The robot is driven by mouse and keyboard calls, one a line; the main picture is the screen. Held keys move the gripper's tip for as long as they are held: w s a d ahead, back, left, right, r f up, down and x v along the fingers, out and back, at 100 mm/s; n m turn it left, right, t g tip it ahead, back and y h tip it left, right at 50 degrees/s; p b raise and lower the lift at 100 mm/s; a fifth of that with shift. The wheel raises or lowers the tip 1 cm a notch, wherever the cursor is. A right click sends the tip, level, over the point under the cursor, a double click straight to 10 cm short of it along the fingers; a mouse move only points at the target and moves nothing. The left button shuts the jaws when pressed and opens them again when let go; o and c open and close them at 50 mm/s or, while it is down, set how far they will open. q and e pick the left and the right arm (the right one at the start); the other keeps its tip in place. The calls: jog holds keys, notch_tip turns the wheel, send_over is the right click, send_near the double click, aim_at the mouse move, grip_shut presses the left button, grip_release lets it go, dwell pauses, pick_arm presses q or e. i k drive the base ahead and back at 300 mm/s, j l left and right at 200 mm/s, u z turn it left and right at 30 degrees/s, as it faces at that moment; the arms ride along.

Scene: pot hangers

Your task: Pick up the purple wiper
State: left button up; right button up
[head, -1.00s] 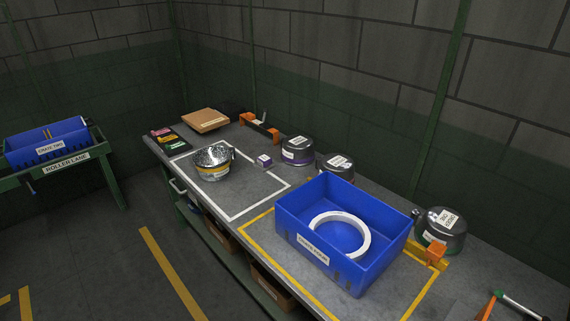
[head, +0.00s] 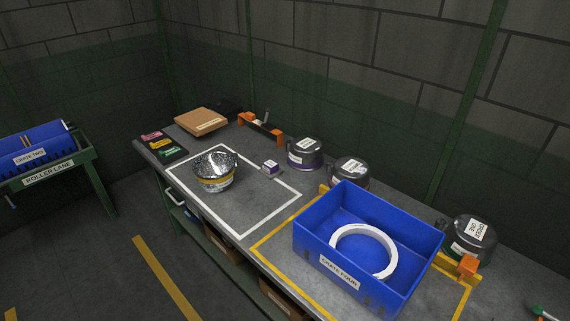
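I see nothing that I can clearly tell is a purple wiper. A small white and purple block (head: 270,167) sits on the workbench (head: 262,204), at the edge of the white-outlined area. A dark metal pot (head: 305,154) with a purple band stands just right of it. A green-tipped tool (head: 540,311) is cut off at the lower right corner, and its kind cannot be told. Neither of my grippers is in view.
A foil-topped bowl (head: 215,170) stands in the white outline. The blue crate four (head: 318,240) holds a white ring (head: 348,234). Pots (head: 351,172) and (head: 471,238) line the back. A cardboard box (head: 201,121) and coloured pads (head: 160,144) lie at the far end.

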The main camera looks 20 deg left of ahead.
aim_at(271, 169)
jog(key=i+j+z, duration=0.1)
jog(key=j, duration=0.25)
jog(key=i+j+z, duration=0.1)
jog(key=j, duration=0.25)
jog(key=i+j+z, duration=0.15)
jog(key=j, duration=0.2)
jog(key=i+j, duration=0.1)
jog(key=j, duration=0.45)
jog(key=i+j+z, duration=0.1)
jog(key=j, duration=0.4)
jog(key=i+j, duration=0.1)
jog(key=j, duration=0.95)
jog(key=i+z, duration=0.05)
jog(key=i, duration=0.05)
